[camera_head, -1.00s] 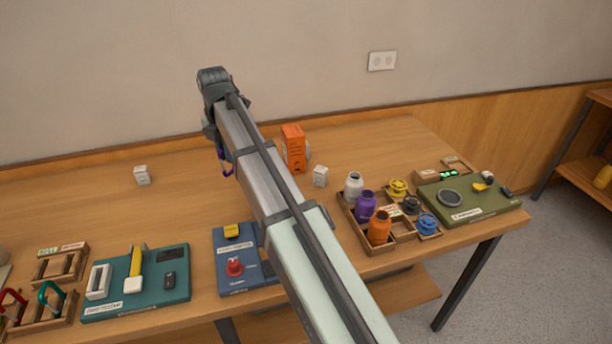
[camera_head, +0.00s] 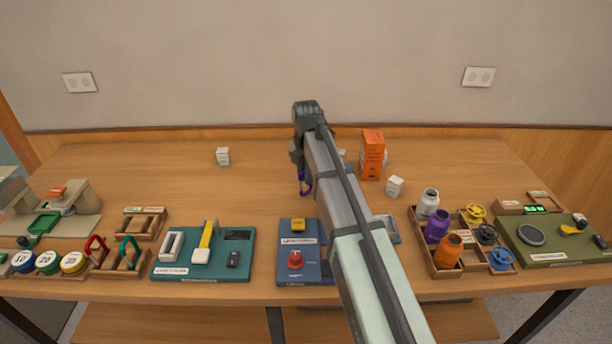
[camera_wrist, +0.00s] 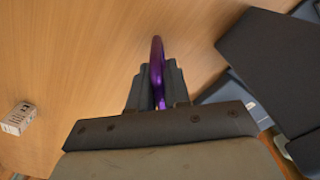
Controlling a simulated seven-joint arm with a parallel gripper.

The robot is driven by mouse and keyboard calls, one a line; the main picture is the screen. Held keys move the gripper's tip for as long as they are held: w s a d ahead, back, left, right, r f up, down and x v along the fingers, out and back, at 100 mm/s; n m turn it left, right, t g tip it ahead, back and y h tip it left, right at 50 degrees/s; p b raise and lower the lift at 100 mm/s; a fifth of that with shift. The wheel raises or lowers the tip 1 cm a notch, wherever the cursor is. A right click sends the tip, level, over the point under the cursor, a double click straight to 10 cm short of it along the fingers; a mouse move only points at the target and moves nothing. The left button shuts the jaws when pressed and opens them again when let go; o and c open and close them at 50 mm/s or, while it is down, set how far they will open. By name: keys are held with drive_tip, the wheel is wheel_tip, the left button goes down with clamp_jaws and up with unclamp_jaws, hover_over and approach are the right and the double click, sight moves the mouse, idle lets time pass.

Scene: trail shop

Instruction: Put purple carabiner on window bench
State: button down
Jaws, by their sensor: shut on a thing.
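The purple carabiner (camera_wrist: 157,67) is upright between the two dark fingers of my gripper (camera_wrist: 157,88) in the wrist view. The fingers are shut on it. In the head view the carabiner (camera_head: 305,184) shows as a small purple loop below my gripper (camera_head: 298,158), over the wooden table (camera_head: 140,180). My arm hides part of the gripper there. I cannot make out a window bench in these views.
A blue board (camera_head: 289,264), a teal board (camera_head: 240,264) and a green board (camera_head: 540,252) lie along the front. A tray of bottles (camera_head: 446,271) and an orange box (camera_head: 372,155) stand right of my arm. Small white boxes (camera_head: 223,156) stand behind. The table's back left is mostly clear.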

drive_tip(key=shift+f, duration=0.3)
drive_tip(key=c, duration=1.1)
unclamp_jaws()
drive_tip(key=shift+r, duration=0.15)
wheel_tip(320, 180, up, 12)
drive_tip(key=shift+r, duration=0.1)
